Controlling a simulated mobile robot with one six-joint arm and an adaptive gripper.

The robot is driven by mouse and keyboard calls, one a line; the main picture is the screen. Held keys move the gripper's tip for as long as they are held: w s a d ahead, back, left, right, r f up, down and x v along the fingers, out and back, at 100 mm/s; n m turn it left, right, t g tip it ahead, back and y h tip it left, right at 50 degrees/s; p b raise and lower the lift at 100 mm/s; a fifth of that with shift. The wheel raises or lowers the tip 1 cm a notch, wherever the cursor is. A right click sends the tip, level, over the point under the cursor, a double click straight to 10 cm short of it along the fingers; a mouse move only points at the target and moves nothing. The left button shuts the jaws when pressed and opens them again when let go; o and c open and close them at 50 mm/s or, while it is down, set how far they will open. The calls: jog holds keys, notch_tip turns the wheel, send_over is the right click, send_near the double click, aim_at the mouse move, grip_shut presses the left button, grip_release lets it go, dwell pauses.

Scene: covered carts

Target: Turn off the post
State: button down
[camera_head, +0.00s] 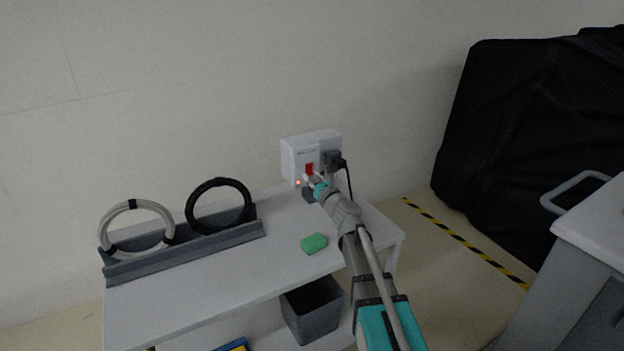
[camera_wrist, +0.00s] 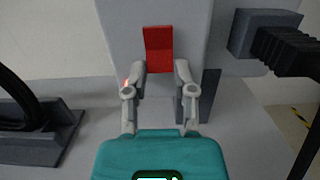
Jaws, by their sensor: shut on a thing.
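The post is a white box (camera_head: 290,162) at the back of the white table, by the wall. It carries a red switch (camera_head: 309,169) on its front; in the wrist view the switch (camera_wrist: 158,50) is upright between my fingertips. My gripper (camera_head: 313,180) is at the post's front, its two grey fingers (camera_wrist: 160,70) shut on the red switch from both sides. A small red light glows at the post's lower left in the head view and beside my left finger in the wrist view. The fingers hide part of the post's lower front.
A black plug (camera_head: 331,159) with a cable sits right of the switch, close to my gripper. A grey rack (camera_head: 190,250) holds a grey coil and a black coil at left. A green block (camera_head: 314,243) lies on the table (camera_head: 200,300). A dark bin (camera_head: 312,308) stands below.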

jog(key=shift+c, duration=2.2)
grip_release()
jog(key=shift+s+r+g+h+p, duration=0.1)
jog(key=shift+r+g+h+p, duration=0.2)
jog(key=shift+g+p, duration=0.8)
